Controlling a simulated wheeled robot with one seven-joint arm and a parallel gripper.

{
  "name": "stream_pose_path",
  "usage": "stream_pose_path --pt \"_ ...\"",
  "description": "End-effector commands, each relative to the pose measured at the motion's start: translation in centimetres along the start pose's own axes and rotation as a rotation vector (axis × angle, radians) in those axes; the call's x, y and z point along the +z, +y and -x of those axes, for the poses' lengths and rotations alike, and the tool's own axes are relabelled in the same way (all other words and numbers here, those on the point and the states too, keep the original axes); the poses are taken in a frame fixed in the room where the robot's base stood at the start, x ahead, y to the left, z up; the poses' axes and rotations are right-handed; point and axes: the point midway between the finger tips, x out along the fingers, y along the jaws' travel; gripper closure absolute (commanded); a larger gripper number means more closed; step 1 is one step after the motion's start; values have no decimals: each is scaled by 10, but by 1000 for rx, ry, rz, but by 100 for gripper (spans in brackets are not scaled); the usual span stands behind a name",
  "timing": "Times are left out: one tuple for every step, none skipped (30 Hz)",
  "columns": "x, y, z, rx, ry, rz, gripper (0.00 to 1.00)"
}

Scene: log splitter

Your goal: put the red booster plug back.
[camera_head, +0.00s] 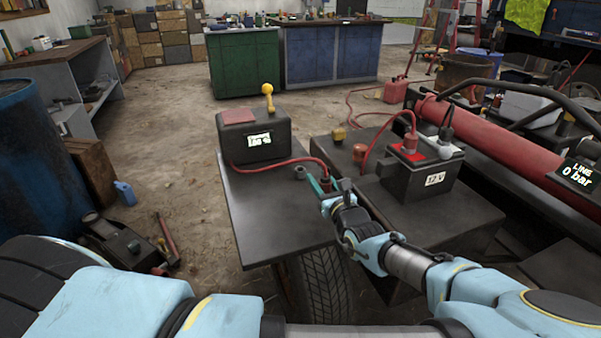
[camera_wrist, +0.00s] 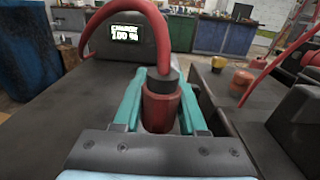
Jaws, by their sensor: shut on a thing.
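My gripper (camera_head: 322,186) is shut on the red booster plug (camera_wrist: 160,103), which stands upright between the teal fingers (camera_wrist: 191,108) in the wrist view. A red cable (camera_wrist: 148,18) rises from the plug's dark collar and arches left to the black booster box (camera_head: 254,137). In the head view that cable (camera_head: 292,163) runs from the box to my gripper, and the fingers mostly hide the plug. Whether the plug's lower end touches anything is hidden.
The box has a lit screen (camera_head: 259,139) and a yellow-knobbed lever (camera_head: 268,96). A 12 V battery (camera_head: 422,172) with clamped leads stands to the right. A red fitting (camera_head: 360,153) and yellow fitting (camera_head: 338,133) lie between. The front deck (camera_head: 270,213) is clear.

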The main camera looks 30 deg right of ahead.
Motion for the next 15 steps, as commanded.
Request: stream_pose_path --pt "1 0 0 0 0 0 100" --pt "1 0 0 0 0 0 100" --pt "1 0 -1 0 -1 0 100" --pt "1 0 -2 1 -2 -1 100" --pt "0 1 -4 2 -2 -1 100" --pt "0 2 -8 3 -3 -3 100" --pt "0 2 -11 5 -5 -3 100" --pt "-1 2 -15 5 -6 -5 100" --pt "0 2 -20 5 -7 -4 100" --pt "-1 2 -25 3 -7 -5 100" --pt "-1 1 -29 0 -6 -4 100" --pt "-1 1 -36 -1 -6 -5 100" --pt "-2 2 -44 3 -7 -4 100" --pt "-2 2 -50 4 -7 -4 100" --pt "-2 2 -59 2 -6 -4 100"
